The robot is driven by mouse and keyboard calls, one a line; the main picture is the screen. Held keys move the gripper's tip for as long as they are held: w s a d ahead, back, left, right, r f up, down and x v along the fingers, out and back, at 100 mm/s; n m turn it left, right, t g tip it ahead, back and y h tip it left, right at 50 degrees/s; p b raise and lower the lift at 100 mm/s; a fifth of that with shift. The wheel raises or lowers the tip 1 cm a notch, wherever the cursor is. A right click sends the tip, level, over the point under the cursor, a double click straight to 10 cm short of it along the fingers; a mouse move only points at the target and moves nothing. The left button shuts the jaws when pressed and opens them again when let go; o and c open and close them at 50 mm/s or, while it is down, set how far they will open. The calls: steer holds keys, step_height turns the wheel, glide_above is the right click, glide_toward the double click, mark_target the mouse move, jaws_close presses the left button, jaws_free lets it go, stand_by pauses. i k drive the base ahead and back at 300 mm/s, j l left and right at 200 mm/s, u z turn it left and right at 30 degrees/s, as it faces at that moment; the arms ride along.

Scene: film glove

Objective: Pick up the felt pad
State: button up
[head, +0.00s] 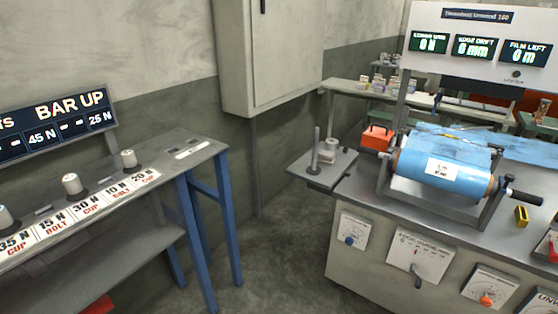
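I cannot make out a felt pad for certain. A small side plate (320,172) at the left end of the machine bench bears an upright post and a pale grey and white rounded piece (328,150), too small to identify. My gripper is not in view.
A blue film roll (443,165) with a black-handled crank (522,196) sits on the machine bench (345,190), beside an orange-red box (376,137) and a yellow block (521,216). At left, a grey table (205,147) holds several knobbed weights above labels. Floor between (270,265) is clear.

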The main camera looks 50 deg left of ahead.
mark_target(326, 157)
steer(key=u, duration=1.75)
